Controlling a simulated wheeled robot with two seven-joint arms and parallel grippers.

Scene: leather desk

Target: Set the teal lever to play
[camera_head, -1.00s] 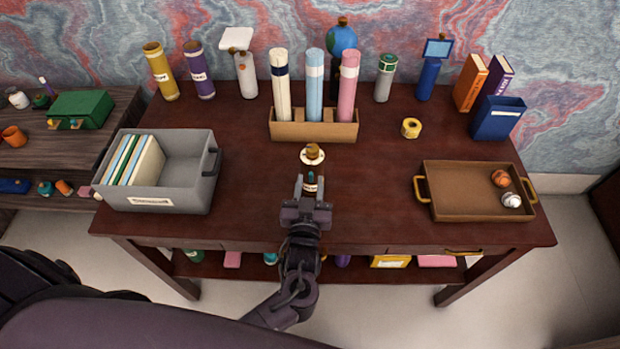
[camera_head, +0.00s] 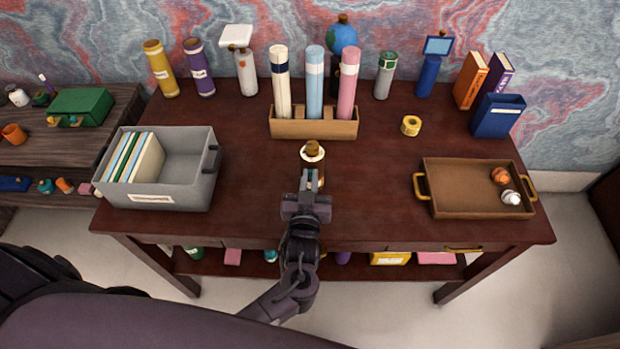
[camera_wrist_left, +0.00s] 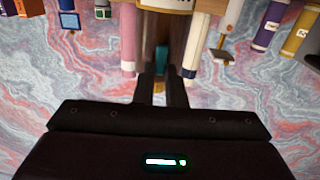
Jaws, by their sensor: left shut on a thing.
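My left gripper (camera_head: 312,180) is over the front middle of the desk. Its fingers are closed on a small teal piece (camera_wrist_left: 162,60), which I take to be the teal lever. Just beyond the fingers in the head view is a brown knob-like top on a white round collar (camera_head: 312,154), with a brown part partly hidden by the gripper. I cannot read a play mark. My right gripper is not in view.
A brown rack (camera_head: 313,130) of tall rolls stands behind the gripper. A grey bin (camera_head: 195,190) of folders is at left, a brown tray (camera_head: 460,190) with small items at right. A yellow tape roll (camera_head: 411,126) lies behind the tray. The desk (camera_head: 370,190) is clear between.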

